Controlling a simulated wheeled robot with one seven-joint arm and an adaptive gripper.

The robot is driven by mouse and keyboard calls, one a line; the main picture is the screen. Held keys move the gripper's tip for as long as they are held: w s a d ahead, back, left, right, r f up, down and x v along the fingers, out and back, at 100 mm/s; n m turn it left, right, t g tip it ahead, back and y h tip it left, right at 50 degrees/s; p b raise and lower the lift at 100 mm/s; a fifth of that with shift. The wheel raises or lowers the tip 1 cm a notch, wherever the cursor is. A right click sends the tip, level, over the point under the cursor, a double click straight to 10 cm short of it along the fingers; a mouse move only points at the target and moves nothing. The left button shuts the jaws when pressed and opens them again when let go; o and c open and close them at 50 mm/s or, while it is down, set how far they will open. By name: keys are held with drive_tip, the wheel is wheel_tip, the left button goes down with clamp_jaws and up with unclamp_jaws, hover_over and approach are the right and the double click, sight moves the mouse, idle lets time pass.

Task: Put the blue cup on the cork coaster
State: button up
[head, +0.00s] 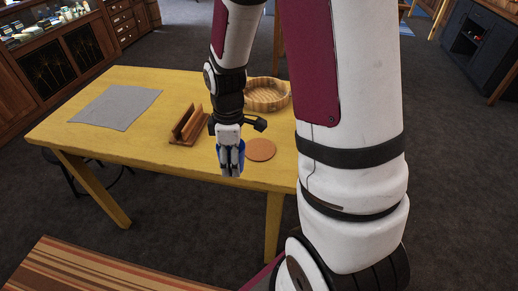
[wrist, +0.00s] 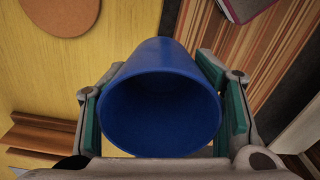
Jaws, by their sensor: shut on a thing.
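The blue cup (wrist: 160,70) is between the two fingers of my gripper (wrist: 163,110) in the wrist view, and the fingers are shut on it. Its open mouth faces the wrist camera. In the head view, my gripper (head: 230,160) hides most of the blue cup (head: 241,157), with blue showing at its sides. The cork coaster (head: 261,149) lies flat and bare on the yellow table, just right of my gripper in the head view. Part of the coaster (wrist: 62,14) also shows at the top left of the wrist view, apart from the cup.
The yellow table (head: 90,130) holds a wooden rack (head: 188,127) left of my gripper, a round wicker basket (head: 267,95) behind the coaster and a grey cloth (head: 117,107) at the left. A striped surface (head: 100,270) lies in front of the table.

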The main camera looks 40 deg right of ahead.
drive_tip(key=s+d+n+b, duration=0.1)
drive_tip(key=s+d+n, duration=0.4)
drive_tip(key=s+n, duration=0.5)
drive_tip(key=shift+n, duration=0.6)
drive_tip(key=w+d, duration=0.2)
drive_tip(key=w, duration=0.3)
drive_tip(key=w+d+b, duration=0.1)
drive_tip(key=w+d, duration=0.2)
drive_tip(key=w, duration=0.1)
drive_tip(key=w+d+f+b, duration=0.1)
drive_tip(key=w+d, duration=0.2)
drive_tip(key=w, duration=0.2)
drive_tip(key=shift+w, duration=0.3)
drive_tip(key=shift+f+b, duration=0.5)
drive_tip(key=shift+f, duration=1.25)
drive_tip(key=o, duration=1.2)
drive_tip(key=shift+f, duration=0.1)
